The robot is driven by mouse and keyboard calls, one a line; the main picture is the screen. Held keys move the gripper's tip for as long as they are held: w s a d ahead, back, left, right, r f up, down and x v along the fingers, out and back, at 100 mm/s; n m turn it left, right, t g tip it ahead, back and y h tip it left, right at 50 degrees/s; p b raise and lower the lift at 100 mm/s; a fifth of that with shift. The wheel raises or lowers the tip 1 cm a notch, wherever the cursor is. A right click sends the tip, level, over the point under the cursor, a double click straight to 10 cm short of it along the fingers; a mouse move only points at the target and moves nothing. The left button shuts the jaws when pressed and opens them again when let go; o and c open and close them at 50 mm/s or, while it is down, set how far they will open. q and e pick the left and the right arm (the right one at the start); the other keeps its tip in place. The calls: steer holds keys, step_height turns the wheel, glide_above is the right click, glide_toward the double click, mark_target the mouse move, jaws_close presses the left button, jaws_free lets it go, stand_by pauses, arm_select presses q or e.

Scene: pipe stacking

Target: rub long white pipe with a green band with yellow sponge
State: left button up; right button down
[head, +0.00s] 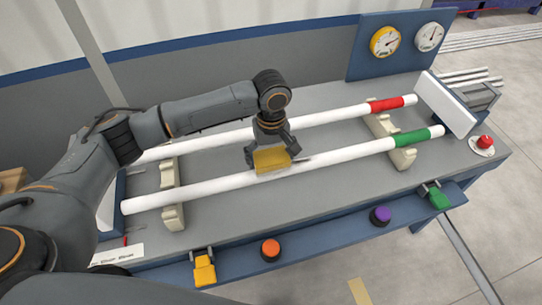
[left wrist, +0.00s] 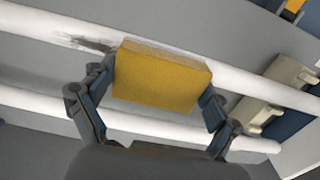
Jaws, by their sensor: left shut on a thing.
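The long white pipe with a green band (head: 215,187) lies across the front of two cream supports, its green band (head: 410,138) near the right end. My left gripper (head: 268,153) is shut on the yellow sponge (head: 272,161) over the middle of this pipe. The sponge overlaps the pipe in the picture; I cannot tell whether they touch. A dark smudge (head: 301,161) shows on the pipe just right of the sponge. In the left wrist view the sponge (left wrist: 162,78) sits between both fingers, with the smudge (left wrist: 84,43) on the pipe (left wrist: 40,25) beside it. My right gripper is out of view.
A white pipe with a red band (head: 340,115) lies parallel behind. A gauge panel (head: 400,45) stands at the back right. Orange (head: 270,249) and purple (head: 380,216) knobs and yellow (head: 204,269) and green (head: 437,197) clips line the front edge. A red button (head: 485,142) is at right.

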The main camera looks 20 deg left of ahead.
arm_select(q)
steer(key=shift+f, duration=0.95)
steer(key=shift+d, duration=0.1)
